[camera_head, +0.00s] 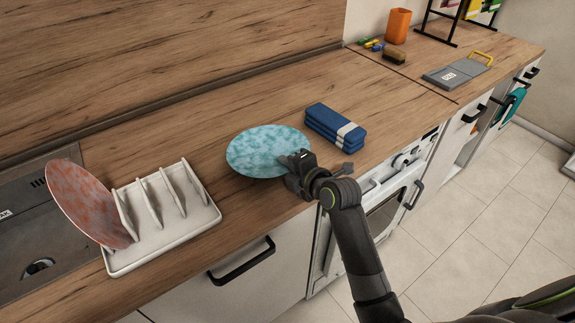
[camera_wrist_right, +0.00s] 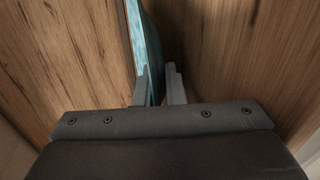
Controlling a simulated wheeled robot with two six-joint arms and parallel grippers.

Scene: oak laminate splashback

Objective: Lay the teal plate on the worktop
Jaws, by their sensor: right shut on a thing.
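The teal plate (camera_head: 262,150) is a mottled round plate over the middle of the worktop (camera_head: 215,120), roughly flat in the head view. I cannot tell whether it touches the wood. My right gripper (camera_head: 293,162) is shut on the plate's near right edge. In the right wrist view the plate (camera_wrist_right: 143,40) shows as a thin, nearly edge-on strip running into the right gripper (camera_wrist_right: 160,84), with wood on both sides. My left gripper is not in view.
A white rack (camera_head: 165,243) holds a reddish plate (camera_head: 85,203) at the left, beside the sink (camera_head: 38,240). Folded blue cloths (camera_head: 333,128) lie just right of the teal plate. An orange cup (camera_head: 398,26), a brush (camera_head: 394,55) and a grey board (camera_head: 455,74) are farther right.

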